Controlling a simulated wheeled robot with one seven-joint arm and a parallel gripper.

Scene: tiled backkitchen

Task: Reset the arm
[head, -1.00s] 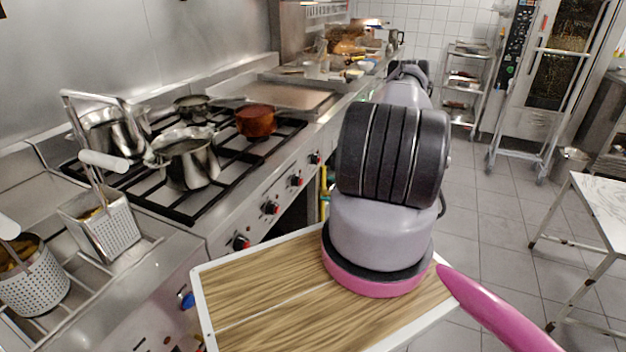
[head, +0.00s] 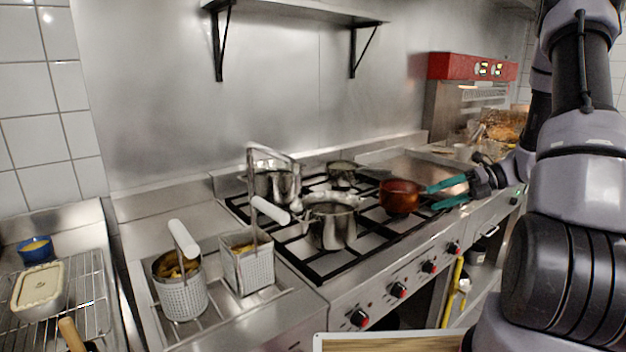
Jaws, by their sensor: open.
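My gripper (head: 449,191) has two teal fingers and is open. It points left over the right end of the stove, with its fingertips close to the copper-coloured pot (head: 399,196). I cannot tell whether the fingers touch the pot. The pot stands upright on the burner grate. My arm comes down from the upper right and bends back toward the stove, covering the right side of the head view.
Steel pots (head: 331,221) stand on the stove grate (head: 316,262). Two fryer baskets (head: 248,264) with white handles sit left of it. A rack (head: 75,290) holds a blue bowl (head: 36,250) and a lidded dish (head: 38,290). A shelf (head: 300,12) hangs above.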

